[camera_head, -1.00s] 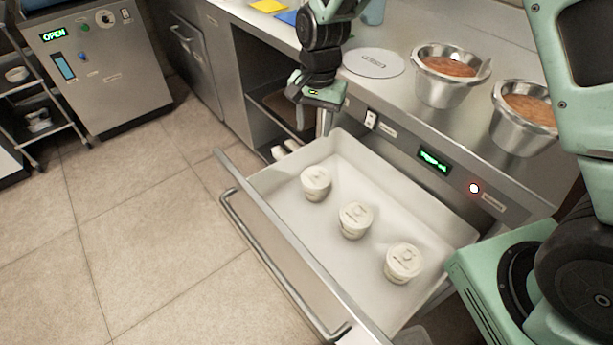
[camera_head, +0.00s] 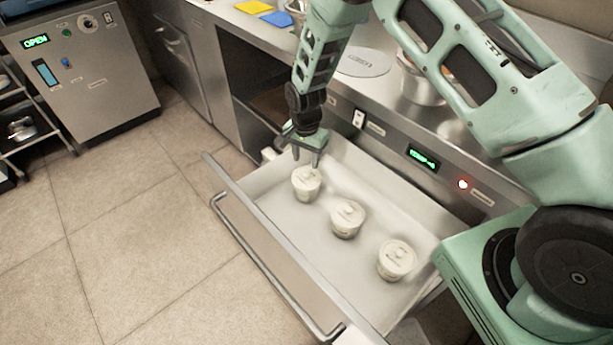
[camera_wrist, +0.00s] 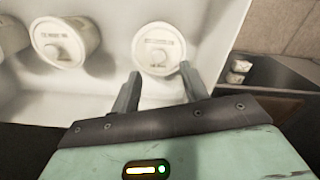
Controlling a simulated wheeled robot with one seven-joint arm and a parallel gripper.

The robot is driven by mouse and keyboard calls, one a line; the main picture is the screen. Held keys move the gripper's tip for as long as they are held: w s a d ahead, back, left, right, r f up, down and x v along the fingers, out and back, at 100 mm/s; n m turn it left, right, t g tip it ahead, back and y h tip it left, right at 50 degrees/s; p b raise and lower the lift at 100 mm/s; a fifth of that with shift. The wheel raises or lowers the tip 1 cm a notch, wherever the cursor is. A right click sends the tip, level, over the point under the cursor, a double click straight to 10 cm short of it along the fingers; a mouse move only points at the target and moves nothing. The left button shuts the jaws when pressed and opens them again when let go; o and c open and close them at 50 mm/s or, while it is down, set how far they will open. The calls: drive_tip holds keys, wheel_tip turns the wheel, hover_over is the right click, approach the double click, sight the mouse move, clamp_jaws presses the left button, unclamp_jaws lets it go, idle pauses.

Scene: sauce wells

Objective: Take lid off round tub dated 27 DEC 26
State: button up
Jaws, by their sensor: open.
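Three round white lidded tubs stand in a row in the open drawer: a far-left tub (camera_head: 306,186), a middle tub (camera_head: 347,221) and a near-right tub (camera_head: 396,262). Each lid has a small knob and dark print too small or blurred to read, so I cannot tell which bears 27 DEC 26. My gripper (camera_head: 307,156) is open, pointing down, just above and behind the far-left tub. In the wrist view, the tub by my fingers (camera_wrist: 158,50) lies just beyond the two fingertips, nothing held. Another tub (camera_wrist: 66,42) shows to its left.
The pale drawer (camera_head: 290,235) has raised walls and a front bar handle (camera_head: 265,265). The counter behind carries a round flat lid (camera_head: 362,62) and a metal pan (camera_head: 420,85), partly hidden by my arm. A lit control panel (camera_head: 423,158) fronts the counter.

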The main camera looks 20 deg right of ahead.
sight(307, 173)
drive_tip(key=shift+d+f+p, duration=0.1)
drive_tip(key=shift+f+p, duration=0.3)
drive_tip(key=shift+f, duration=2.45)
clamp_jaws()
